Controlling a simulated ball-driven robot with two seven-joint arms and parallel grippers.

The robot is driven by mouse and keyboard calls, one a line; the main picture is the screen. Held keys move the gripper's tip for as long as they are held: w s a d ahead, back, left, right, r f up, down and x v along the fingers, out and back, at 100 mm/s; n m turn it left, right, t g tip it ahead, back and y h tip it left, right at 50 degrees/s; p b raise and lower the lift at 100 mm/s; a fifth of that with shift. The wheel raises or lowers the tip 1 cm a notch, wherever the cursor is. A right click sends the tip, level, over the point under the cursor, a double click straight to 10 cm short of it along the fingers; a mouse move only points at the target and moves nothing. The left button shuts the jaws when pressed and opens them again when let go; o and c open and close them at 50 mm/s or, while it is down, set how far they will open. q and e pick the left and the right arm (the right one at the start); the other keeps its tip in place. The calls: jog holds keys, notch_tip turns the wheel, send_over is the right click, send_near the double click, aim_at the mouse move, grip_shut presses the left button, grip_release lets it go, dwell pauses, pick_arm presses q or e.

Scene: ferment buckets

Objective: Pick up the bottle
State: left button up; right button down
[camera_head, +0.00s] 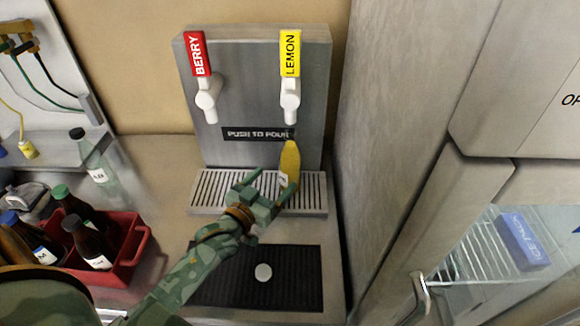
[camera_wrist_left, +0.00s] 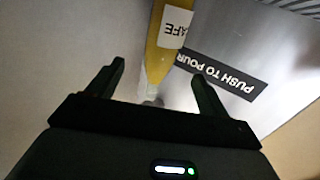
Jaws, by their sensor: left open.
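A yellow bottle (camera_head: 290,160) stands on the drip tray of the tap dispenser, below the tap with the yellow LEMON handle. My left gripper (camera_head: 273,184) reaches in from the lower left and is open, its fingers close to the bottle's lower part. In the left wrist view, the yellow bottle (camera_wrist_left: 158,55) with a white label shows between the directions of the two open fingers (camera_wrist_left: 155,82). I cannot tell whether it lies between the fingertips or just beyond them. My right gripper is not in view.
The steel dispenser (camera_head: 253,95) also has a tap with a red BERRY handle (camera_head: 195,54). A red crate (camera_head: 130,250) of dark bottles and a clear bottle (camera_head: 98,165) stand at left. A black mat (camera_head: 300,285) lies in front. A grey cabinet (camera_head: 400,120) bounds the right.

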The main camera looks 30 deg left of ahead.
aim_at(284, 168)
pick_arm(q)
jog(key=w, duration=0.5)
jog(key=shift+w+d+f+b, duration=0.1)
jog(key=shift+w+d+b, duration=0.05)
jog(key=shift+w+b, duration=0.2)
jog(key=w+b, duration=0.1)
jog(key=w, duration=0.4)
jog(key=shift+w+d, duration=0.1)
jog(key=shift+d, duration=0.1)
jog(key=shift+c, duration=1.2)
jog(key=c, duration=1.4)
jog(key=shift+o, duration=0.2)
jog(key=shift+r, duration=0.3)
